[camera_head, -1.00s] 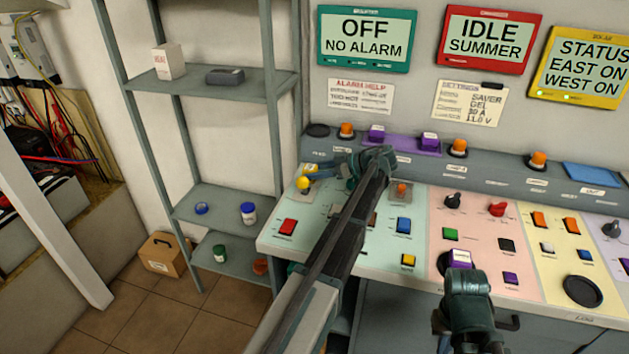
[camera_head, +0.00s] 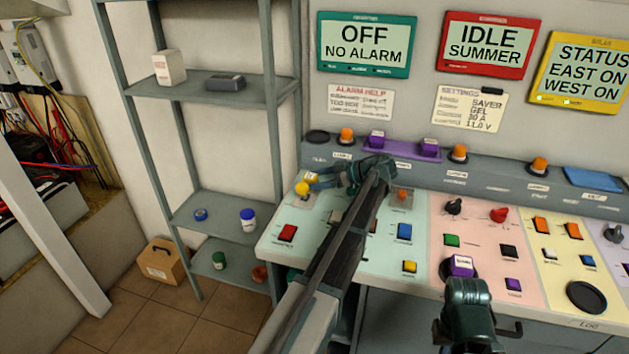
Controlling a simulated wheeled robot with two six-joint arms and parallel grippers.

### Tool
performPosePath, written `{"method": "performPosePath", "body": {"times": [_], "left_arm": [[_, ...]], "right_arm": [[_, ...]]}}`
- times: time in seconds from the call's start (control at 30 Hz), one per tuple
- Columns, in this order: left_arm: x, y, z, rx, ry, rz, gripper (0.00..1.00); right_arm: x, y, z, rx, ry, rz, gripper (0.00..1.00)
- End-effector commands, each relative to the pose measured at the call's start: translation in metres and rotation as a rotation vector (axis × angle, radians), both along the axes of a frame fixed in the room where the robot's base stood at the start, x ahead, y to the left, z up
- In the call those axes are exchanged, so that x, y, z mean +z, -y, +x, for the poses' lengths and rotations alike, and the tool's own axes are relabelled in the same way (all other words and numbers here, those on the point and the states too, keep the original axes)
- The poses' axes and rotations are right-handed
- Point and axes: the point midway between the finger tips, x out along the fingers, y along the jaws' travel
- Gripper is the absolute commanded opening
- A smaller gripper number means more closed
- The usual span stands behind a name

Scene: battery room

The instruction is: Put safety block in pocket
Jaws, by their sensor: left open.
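Several purple blocks with white labelled tops are in view; I cannot tell from the labels which is the safety block. One purple block (camera_head: 461,265) sits at a round black pad at the front of the pink panel. A left block (camera_head: 376,138) and a right block (camera_head: 430,148) stand on a purple strip (camera_head: 403,148) on the rear ledge. My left gripper (camera_head: 314,181) is open over the left end of the green panel, close to a yellow knob. My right gripper (camera_head: 467,288) is just in front of the front purple block; its fingers are not clear.
Round black pads (camera_head: 586,297) and (camera_head: 317,136) lie bare at the front right and rear left. A blue pad (camera_head: 591,179) is at the rear right. Buttons and knobs crowd the console. A grey shelf (camera_head: 225,90) stands left.

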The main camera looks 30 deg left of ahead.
Motion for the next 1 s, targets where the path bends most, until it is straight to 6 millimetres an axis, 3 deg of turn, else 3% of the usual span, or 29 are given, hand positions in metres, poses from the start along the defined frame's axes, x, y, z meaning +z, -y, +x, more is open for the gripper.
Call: {"method": "performPosePath", "body": {"times": [0.17,0.6,1.0], "left_arm": [[0.008,0.011,0.004,-0.002,0.000,0.000,0.82],[0.031,0.066,0.016,0.000,0.000,0.000,0.82],[0.030,0.068,0.016,0.000,0.000,0.000,0.82]], "right_arm": [[0.008,0.000,0.000,0.000,0.000,0.000,0.00],[0.031,0.000,0.000,0.000,0.000,0.000,0.00],[0.030,0.000,0.000,0.000,0.000,0.000,0.00]]}}
